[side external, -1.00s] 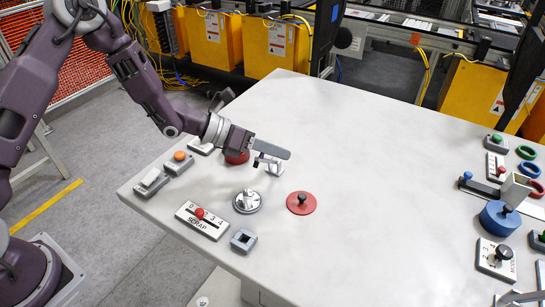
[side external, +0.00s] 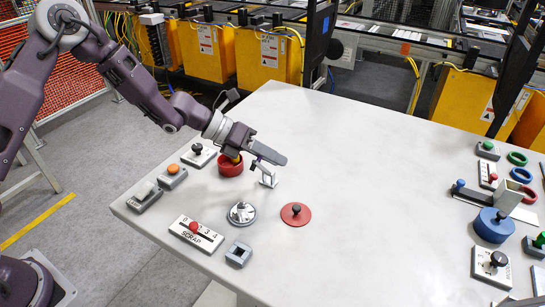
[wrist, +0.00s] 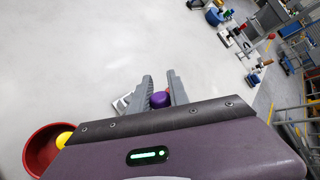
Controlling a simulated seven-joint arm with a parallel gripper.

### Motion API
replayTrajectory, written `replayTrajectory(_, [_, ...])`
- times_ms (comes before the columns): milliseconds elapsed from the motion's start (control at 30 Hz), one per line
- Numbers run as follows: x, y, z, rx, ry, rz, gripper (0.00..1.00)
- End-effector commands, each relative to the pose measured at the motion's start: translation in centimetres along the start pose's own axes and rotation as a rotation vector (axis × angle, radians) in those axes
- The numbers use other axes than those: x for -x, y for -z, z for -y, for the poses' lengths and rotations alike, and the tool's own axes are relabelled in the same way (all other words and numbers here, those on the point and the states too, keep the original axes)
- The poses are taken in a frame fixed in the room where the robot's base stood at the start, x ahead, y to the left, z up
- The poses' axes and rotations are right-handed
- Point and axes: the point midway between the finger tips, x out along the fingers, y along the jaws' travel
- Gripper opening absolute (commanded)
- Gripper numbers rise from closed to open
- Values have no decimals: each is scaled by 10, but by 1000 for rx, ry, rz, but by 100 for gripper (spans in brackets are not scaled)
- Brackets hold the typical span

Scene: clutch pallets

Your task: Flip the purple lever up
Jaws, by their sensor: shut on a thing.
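The purple lever shows in the wrist view as a round purple knob (wrist: 160,99) between my two fingers. My gripper is shut on the purple lever, with the fingers pointing right in the side view. The fingers hide much of the lever, so its exact angle is hard to read.
A red bowl (side external: 231,169) with a yellow thing inside (wrist: 64,138) stands close beside my gripper. A red disc with a dark knob (side external: 296,213), a silver dial (side external: 242,213) and a SCRAP slider plate (side external: 196,234) lie nearer the front. The table's middle is clear.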

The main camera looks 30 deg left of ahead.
Motion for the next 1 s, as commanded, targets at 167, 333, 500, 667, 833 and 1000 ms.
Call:
replayTrajectory(167, [0,0,0,0,0,1,42])
replayTrajectory(333, [0,0,0,0,0,1,42])
replayTrajectory(500, [14,-1,-1,0,-2,2,42])
replayTrajectory(667, [48,-1,-1,0,-4,3,42])
replayTrajectory(833, [69,0,-1,0,-2,2,42])
replayTrajectory(1000, [71,0,0,0,-1,1,42])
